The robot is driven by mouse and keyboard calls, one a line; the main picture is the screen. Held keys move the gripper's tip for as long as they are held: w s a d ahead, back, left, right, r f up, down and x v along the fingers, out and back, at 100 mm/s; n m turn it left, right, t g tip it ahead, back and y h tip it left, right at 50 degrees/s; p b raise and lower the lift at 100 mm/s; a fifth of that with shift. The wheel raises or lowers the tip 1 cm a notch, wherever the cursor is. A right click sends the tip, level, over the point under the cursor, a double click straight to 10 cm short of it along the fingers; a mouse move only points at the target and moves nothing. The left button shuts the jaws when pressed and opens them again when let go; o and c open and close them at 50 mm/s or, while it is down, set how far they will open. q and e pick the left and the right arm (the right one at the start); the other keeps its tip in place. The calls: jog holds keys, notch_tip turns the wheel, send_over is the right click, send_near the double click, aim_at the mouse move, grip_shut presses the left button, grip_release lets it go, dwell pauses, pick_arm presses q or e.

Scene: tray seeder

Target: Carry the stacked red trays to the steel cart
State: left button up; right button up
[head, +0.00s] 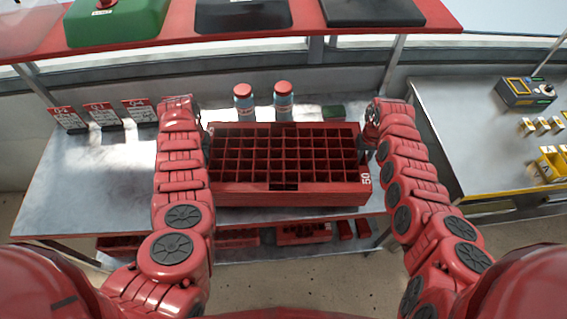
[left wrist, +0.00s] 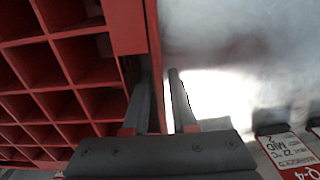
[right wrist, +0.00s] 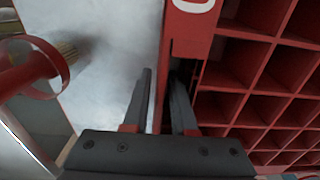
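The stacked red trays (head: 290,188), with a grid of square cells and a white "50" on the front right, rest on the steel-topped bench (head: 90,185). How many are stacked cannot be told. My left gripper (head: 206,142) is at their left end; in the left wrist view its fingers (left wrist: 162,105) stand on either side of the tray's end wall (left wrist: 128,25). My right gripper (head: 366,143) is at the right end, its fingers (right wrist: 160,105) likewise around the end wall (right wrist: 188,40). Small gaps show beside the walls, so both look open. No steel cart can be made out for certain.
Two red-capped bottles (head: 243,103) (head: 283,101) and a small green block (head: 333,113) stand behind the trays. Label cards (head: 103,115) stand at the back left. A red shelf (head: 180,22) hangs above. A grey-topped table (head: 475,135) with a control box (head: 525,92) stands right.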

pick_arm(q)
jog(key=shift+f, duration=0.25)
pick_arm(e)
jog(key=shift+f, duration=0.2)
pick_arm(q)
grip_shut()
pick_arm(e)
grip_shut()
dwell(1.0)
